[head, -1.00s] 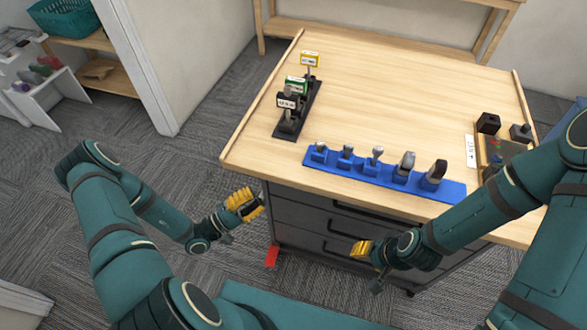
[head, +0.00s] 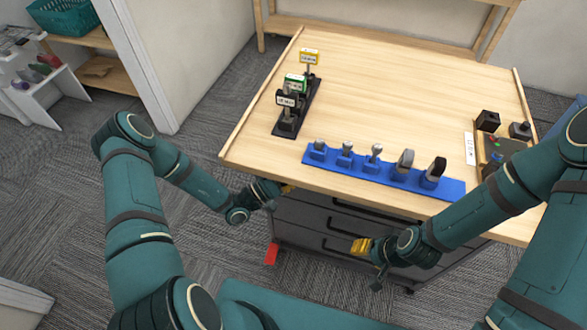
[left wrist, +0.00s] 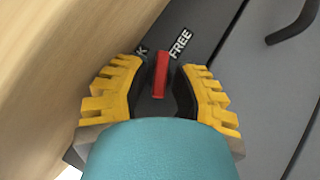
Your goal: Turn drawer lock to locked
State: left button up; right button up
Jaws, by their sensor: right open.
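The drawer lock shows in the left wrist view as a red lever (left wrist: 161,75) on the dark front of the drawer cabinet (left wrist: 232,55). A "FREE" label sits just right of its upper end. A partly hidden label ending in "K" is to its left. My left gripper (left wrist: 158,92) is open, with its yellow fingers on either side of the lever and gaps visible. In the head view my left gripper (head: 286,188) is mostly hidden under the tabletop's front-left edge. My right gripper (head: 362,246) is open and empty in front of the drawers.
The wooden tabletop (head: 400,95) overhangs the drawers. A blue rack (head: 330,161) of stamps lies along its front, and a black stand (head: 283,132) with labelled stamps is at the left. A red piece (head: 271,254) is low at the cabinet's left corner.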

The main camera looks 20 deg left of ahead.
pick_arm(q)
grip_shut()
jog(key=shift+n+t, duration=0.3)
jog(key=shift+d+f+n+t+y+b, duration=0.1)
jog(key=shift+n+t+y+b, duration=0.2)
jog(key=shift+n+t+y, duration=2.5)
jog(key=shift+d+n+t+y+b, duration=0.2)
jog(key=shift+n+t+y, duration=1.1)
jog(key=shift+n, duration=3.05)
jog(key=shift+d+f+n+t+y+b, duration=0.1)
jog(key=shift+n+t+y+b, duration=0.25)
jog(key=shift+n+t+y, duration=1.9)
jog(key=n+g+y, duration=0.2)
jog(key=n, duration=0.1)
jog(key=shift+n, duration=0.3)
